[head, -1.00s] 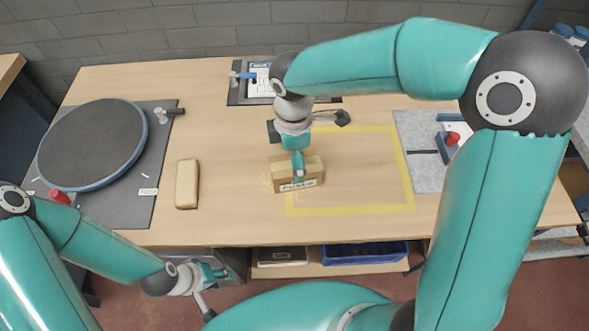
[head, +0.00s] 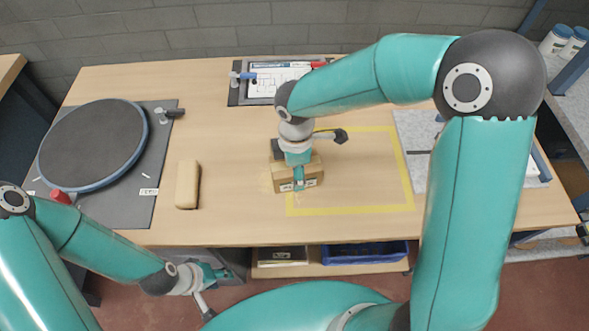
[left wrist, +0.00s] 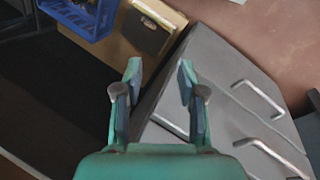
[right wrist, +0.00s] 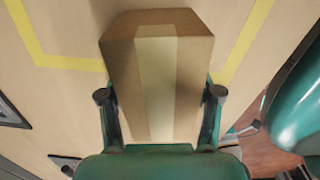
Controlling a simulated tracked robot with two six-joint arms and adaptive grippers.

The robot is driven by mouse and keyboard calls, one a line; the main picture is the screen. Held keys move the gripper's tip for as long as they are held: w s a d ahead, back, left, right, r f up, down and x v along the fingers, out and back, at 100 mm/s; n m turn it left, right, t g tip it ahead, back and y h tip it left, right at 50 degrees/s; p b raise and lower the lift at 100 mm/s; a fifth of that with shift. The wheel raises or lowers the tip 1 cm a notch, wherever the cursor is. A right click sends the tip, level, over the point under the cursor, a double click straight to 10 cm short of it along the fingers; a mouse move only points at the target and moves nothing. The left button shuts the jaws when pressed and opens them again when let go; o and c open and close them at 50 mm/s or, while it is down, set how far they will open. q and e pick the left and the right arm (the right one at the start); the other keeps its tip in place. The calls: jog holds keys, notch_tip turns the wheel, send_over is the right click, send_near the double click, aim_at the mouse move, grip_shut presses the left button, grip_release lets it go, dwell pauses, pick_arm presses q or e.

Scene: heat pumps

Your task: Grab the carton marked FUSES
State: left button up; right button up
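The small brown carton (head: 283,176) stands on the workbench at the left side of the yellow taped square in the head view. Its white front label is partly covered by a finger of my right gripper (head: 299,177). In the right wrist view the carton (right wrist: 157,75), with a paler tape strip, lies between the two fingers of the right gripper (right wrist: 160,97). These fingers are spread wide along its opposite sides; firm contact is not visible. My left gripper (left wrist: 158,90) is open and empty, low in front of the bench.
A tan block (head: 187,184) lies left of the carton, and a round turntable (head: 92,145) is farther left. A clipboard (head: 280,84) lies behind. The yellow square (head: 350,209) is mostly bare. A blue bin (head: 365,253) sits on the shelf below.

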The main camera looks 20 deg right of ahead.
jog(key=c, duration=0.7)
jog(key=shift+o, duration=0.2)
